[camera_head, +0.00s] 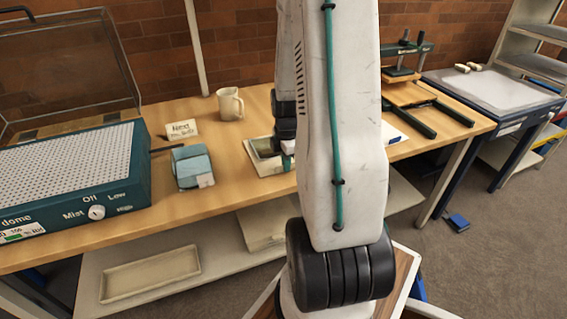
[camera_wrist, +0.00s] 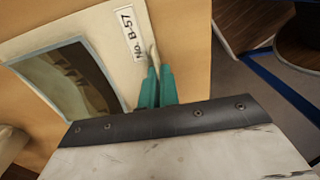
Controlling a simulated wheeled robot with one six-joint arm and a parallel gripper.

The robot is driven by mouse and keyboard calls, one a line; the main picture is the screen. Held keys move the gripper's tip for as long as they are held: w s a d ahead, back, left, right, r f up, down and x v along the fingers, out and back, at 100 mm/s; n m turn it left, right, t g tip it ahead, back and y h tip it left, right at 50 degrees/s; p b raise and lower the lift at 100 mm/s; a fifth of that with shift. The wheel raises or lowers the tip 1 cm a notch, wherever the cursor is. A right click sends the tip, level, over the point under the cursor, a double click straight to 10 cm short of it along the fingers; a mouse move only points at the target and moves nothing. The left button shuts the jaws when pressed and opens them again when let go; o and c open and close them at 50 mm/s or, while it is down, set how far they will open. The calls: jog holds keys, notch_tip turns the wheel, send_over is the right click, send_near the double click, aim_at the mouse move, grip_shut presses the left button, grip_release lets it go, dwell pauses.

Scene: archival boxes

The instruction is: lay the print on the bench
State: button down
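B-57". In the head view the print (camera_head: 262,160) is low at the bench top, left of my arm and partly hidden by it. Any small gap between print and bench cannot be made out. The bench (camera_head: 225,190) is light wood.
A blue-grey box (camera_head: 192,167), a card (camera_head: 181,130) and a mug (camera_head: 230,104) stand left of the print. A teal humidifying unit (camera_head: 75,175) with a clear dome fills the bench's left end. A press (camera_head: 405,75) stands at the right. Bare wood lies in front of the print.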

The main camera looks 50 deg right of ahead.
jog(key=shift+f, duration=0.15)
jog(key=c, duration=1.6)
grip_release()
jog(key=shift+c, duration=0.2)
notch_tip(320, 180, up, 12)
jog(key=a+r+m, duration=0.2)
jog(key=a+r, duration=0.3)
jog(key=a, duration=0.3)
jog(key=a+r+m, duration=0.3)
jog(key=a+r, duration=0.2)
jog(key=a, duration=0.3)
jog(key=s+a+r+m, duration=0.2)
jog(key=s+a+m, duration=0.1)
jog(key=s+a, duration=0.3)
jog(key=s+a+r+m+t, duration=0.1)
jog(key=s+a+r+m, duration=0.1)
jog(key=s+a, duration=0.4)
jog(key=shift+a+r+m, duration=0.15)
jog(key=shift+a+m, duration=0.65)
jog(key=shift+a, duration=0.25)
